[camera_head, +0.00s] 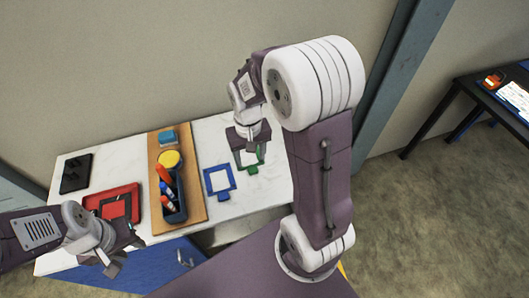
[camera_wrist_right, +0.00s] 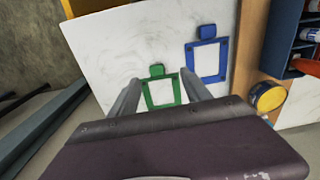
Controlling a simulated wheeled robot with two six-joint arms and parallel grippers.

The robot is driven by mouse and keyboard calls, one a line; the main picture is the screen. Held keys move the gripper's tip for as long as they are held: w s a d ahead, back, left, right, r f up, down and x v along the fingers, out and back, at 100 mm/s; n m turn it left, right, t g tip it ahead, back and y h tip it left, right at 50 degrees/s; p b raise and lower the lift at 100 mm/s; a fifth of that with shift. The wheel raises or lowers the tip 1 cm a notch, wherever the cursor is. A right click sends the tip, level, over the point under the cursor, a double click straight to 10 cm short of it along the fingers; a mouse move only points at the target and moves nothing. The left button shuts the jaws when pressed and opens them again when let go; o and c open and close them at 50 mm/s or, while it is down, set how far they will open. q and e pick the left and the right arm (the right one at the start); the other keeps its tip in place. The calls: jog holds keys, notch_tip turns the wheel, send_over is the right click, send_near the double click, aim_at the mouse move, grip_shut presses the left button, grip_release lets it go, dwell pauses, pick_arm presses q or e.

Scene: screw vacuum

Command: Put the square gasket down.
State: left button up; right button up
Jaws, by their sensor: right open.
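A green square frame (camera_head: 250,158) with a small tab lies on the white tabletop, and it also shows in the right wrist view (camera_wrist_right: 161,93). A similar blue square frame (camera_head: 206,181) with a tab lies to its left; it also shows in the wrist view (camera_wrist_right: 222,62). I cannot tell which is called the square gasket. My right gripper (camera_head: 247,146) is open, above the green frame. In the wrist view its fingers (camera_wrist_right: 162,84) stand either side of the green frame, with visible gaps. My left gripper (camera_head: 122,256) is by the table's front left; its finger opening is unclear.
A wooden board (camera_head: 190,205) holds a dark blue bin (camera_head: 176,215) with markers, a yellow round item (camera_head: 169,160) and a teal block (camera_head: 168,137). A red tray (camera_head: 95,197) and a black item (camera_head: 76,173) lie left. White tabletop (camera_head: 222,152) is bare around the frames.

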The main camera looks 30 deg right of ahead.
aim_at(254, 172)
jog(key=f, duration=0.2)
jog(key=d+f, duration=0.1)
jog(key=f, duration=0.1)
jog(key=shift+w+f, duration=0.1)
jog(key=shift+w, duration=0.1)
jog(key=shift+w+d+f, duration=0.1)
jog(key=shift+d+f, duration=0.05)
jog(key=shift+d, duration=0.05)
jog(key=f, duration=0.4)
jog(key=shift+a+f, duration=0.25)
jog(key=shift+a, duration=0.05)
jog(key=shift+w+d+f+m, duration=0.15)
jog(key=shift+d+f+m, duration=0.05)
jog(key=shift+f+m, duration=0.1)
jog(key=shift+a+r, duration=0.1)
jog(key=c, duration=0.9)
grip_shut()
pick_arm(q)
jog(key=shift+a+r, duration=0.25)
jog(key=shift+a, duration=0.05)
